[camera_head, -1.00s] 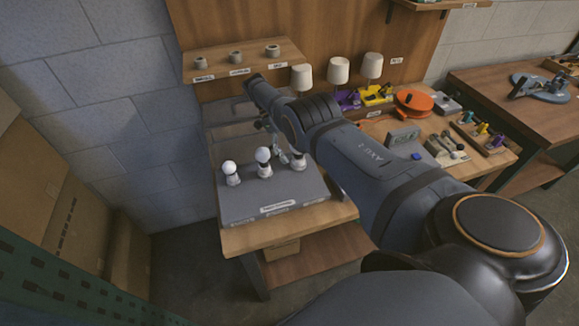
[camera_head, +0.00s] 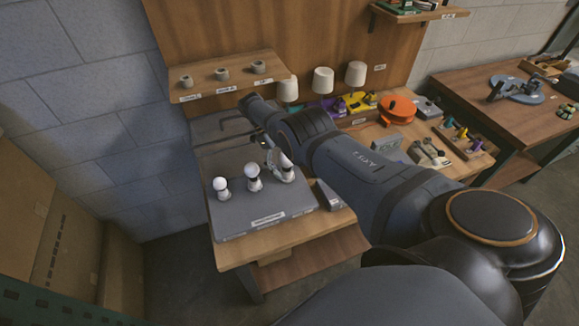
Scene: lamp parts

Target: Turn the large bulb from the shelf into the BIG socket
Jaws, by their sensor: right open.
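A grey board (camera_head: 235,222) on the bench carries three white sockets in a row. The left socket holds a small white bulb (camera_head: 220,183), and the middle one holds a larger white bulb (camera_head: 254,170). The right, biggest socket (camera_head: 287,176) stands at my right gripper (camera_head: 279,160). The gripper hangs below the end of my right arm, open, at the top of this socket. The gripper and arm partly hide what sits there, so I cannot clearly tell the large bulb. The shelf (camera_head: 205,91) has three grey ring holders with no bulb visible in them. My left gripper is not in view.
My right arm crosses over the bench. Behind it stand three lamps with white shades (camera_head: 323,80), an orange reel (camera_head: 397,109) and coloured parts. A grey block (camera_head: 328,195) lies right of the board. Another bench (camera_head: 480,92) stands at the right.

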